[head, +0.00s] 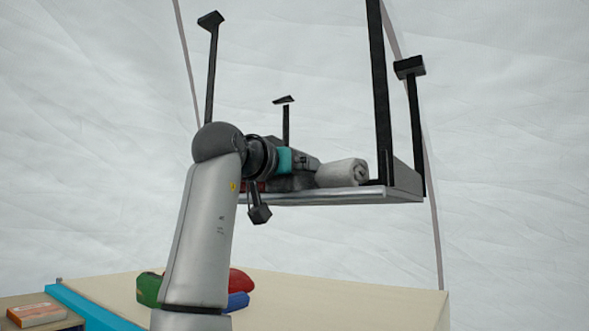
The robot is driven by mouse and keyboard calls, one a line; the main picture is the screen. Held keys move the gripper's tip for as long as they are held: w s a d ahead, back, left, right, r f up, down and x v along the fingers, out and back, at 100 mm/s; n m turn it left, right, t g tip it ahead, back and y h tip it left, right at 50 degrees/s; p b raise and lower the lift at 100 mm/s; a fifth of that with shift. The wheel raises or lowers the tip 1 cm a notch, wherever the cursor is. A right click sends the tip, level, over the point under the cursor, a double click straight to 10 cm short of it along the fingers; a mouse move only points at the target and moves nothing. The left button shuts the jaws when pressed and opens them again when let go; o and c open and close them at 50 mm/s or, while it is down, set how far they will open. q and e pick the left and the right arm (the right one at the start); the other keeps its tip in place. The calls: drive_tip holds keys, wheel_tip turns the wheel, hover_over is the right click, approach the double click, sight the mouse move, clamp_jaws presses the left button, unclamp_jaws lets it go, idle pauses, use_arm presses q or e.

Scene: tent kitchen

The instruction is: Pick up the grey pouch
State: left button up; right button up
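My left arm comes up from the bottom, left of the middle, and reaches over a raised shelf. My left gripper (306,161) is at the shelf, pointing away and to the right. Its fingertips are not clear, so I cannot tell whether it is open or shut. A dark grey shape (291,184) lies low on the shelf just under the gripper; it may be the grey pouch, partly hidden by the gripper and wrist. I cannot tell whether they touch. My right gripper is not in view.
The shelf (390,197) has black upright posts around it. A light grey roll (341,172) lies right of the gripper. A red item (254,187) is partly hidden behind the wrist. Below, green (149,289), red (241,281) and blue (238,301) items rest on a beige top (350,303).

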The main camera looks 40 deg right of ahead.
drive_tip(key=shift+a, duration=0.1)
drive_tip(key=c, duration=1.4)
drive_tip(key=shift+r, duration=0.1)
